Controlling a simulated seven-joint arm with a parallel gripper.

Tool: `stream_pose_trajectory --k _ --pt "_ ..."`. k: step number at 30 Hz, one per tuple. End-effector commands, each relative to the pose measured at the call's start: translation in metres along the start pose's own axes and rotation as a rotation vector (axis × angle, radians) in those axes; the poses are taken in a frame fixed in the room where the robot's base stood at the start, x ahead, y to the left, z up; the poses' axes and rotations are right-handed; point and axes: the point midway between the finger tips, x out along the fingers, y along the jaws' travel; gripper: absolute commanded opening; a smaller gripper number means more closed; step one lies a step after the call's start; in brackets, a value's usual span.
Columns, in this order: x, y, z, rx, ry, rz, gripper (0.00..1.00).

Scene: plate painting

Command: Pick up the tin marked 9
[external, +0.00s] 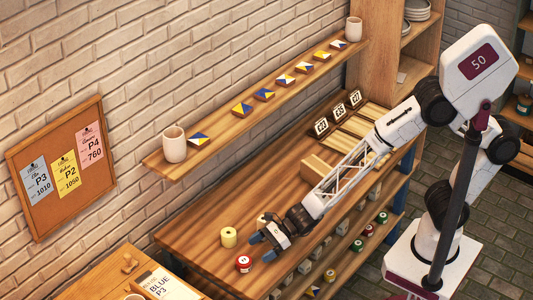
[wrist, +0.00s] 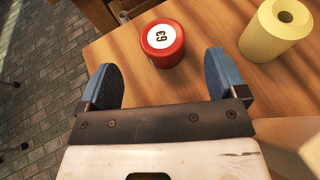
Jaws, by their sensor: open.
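A red tin (external: 244,263) with a white top stands upright near the front edge of the wooden bench. In the wrist view the red tin (wrist: 163,43) shows dark characters on its label, one of which looks like a 9. My gripper (external: 262,247) has blue fingers spread apart with nothing between them. It is beside the tin, to its right in the external view. In the wrist view the tin is ahead of my gripper (wrist: 164,82), roughly centred between the fingers and not touched by them.
A pale yellow roll (external: 229,237) with a hole stands close to the tin; it also shows in the wrist view (wrist: 272,32). Below the bench, a lower shelf (external: 345,255) holds several small tins and blocks. Bare bench top (external: 200,240) lies left of the roll.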

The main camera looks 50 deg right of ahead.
Motion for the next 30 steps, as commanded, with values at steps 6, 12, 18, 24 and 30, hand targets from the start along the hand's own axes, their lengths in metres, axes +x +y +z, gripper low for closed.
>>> stream_pose_trajectory --k 6,12,18,24,30 --pt "0.016 0.000 -0.001 0.000 0.001 0.000 0.90" --pt "0.022 0.000 0.000 0.000 0.000 0.000 0.90" --pt "0.022 0.000 0.000 0.000 0.000 0.000 0.90" --pt "0.026 0.000 -0.001 0.000 0.001 0.001 0.90" --pt "0.043 -0.001 -0.002 0.000 0.000 0.001 0.90"
